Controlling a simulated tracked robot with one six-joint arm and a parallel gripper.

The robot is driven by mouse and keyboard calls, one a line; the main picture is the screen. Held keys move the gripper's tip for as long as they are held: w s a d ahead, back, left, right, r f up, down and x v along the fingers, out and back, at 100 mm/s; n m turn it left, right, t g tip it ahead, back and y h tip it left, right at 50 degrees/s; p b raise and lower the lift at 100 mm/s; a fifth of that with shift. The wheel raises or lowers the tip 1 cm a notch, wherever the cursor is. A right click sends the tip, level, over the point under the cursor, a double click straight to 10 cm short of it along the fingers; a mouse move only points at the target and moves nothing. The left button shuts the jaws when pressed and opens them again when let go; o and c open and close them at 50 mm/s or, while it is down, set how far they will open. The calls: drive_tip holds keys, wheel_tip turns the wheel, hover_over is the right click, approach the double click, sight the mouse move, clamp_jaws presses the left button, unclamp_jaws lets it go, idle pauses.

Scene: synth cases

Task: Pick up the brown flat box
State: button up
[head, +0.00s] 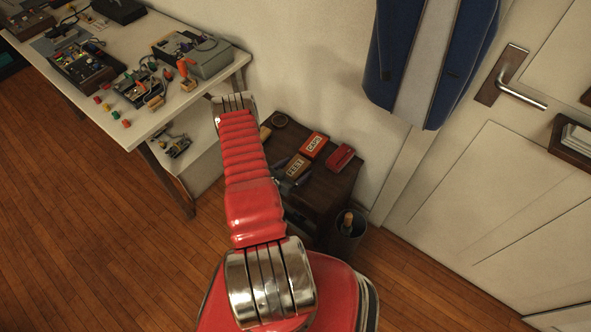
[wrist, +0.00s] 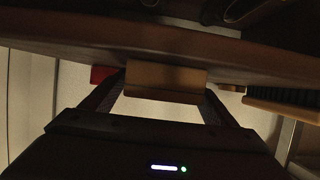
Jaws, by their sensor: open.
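The brown flat box (head: 296,166), with dark lettering on its top, lies on the dark cabinet beside a red lettered box. In the wrist view the brown box (wrist: 166,78) shows as a tan block between the ends of my two fingers. My gripper (wrist: 163,98) is open, with one finger to each side of the box. I cannot tell whether either finger touches it. In the head view my gripper (head: 289,174) is a dark shape at the box's near side, partly hidden by my red arm.
The red lettered box (head: 314,144) and another red box (head: 341,157) lie close by on the cabinet top (head: 325,186). A round item (head: 279,120) sits at its back. A bin (head: 347,232) stands at its right. A cluttered white workbench (head: 150,115) is at left.

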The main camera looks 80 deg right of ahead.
sight(295, 168)
drive_tip(key=shift+c, duration=0.2)
drive_tip(key=c, duration=1.2)
drive_tip(key=shift+o, duration=0.2)
drive_tip(key=shift+r, duration=0.15)
drive_tip(key=shift+r, duration=4.9)
